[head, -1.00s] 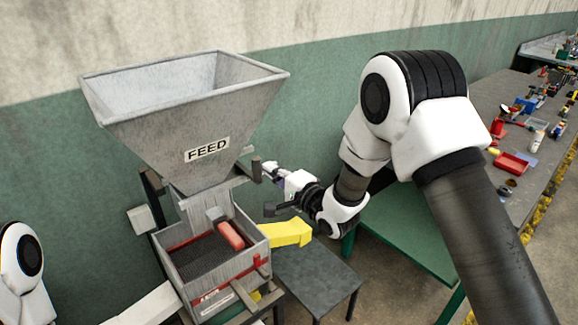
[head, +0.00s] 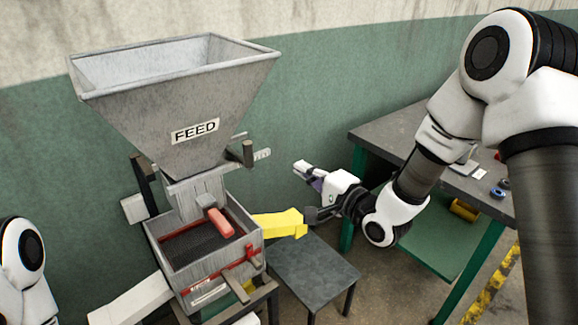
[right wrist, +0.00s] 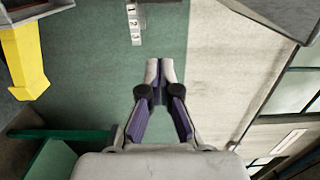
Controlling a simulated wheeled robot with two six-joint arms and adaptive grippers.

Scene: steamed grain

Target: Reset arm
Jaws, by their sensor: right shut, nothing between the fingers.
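My right gripper (head: 303,169) is shut and empty, in the air to the right of the grey feed hopper (head: 180,95), apart from it. In the right wrist view its two fingertips (right wrist: 160,70) lie together in front of the green and pale wall. My left arm shows only as a white and black joint at the left edge of the head view; its gripper is out of the picture. The hopper stands above a grey box (head: 205,260) with a dark mesh and a red block (head: 220,222) in it.
A yellow chute (head: 278,224) sticks out right of the box over a low dark table (head: 310,272). A grey-topped workbench (head: 390,135) stands behind my right arm. A numbered plate (right wrist: 135,24) shows in the right wrist view. Air around the right gripper is clear.

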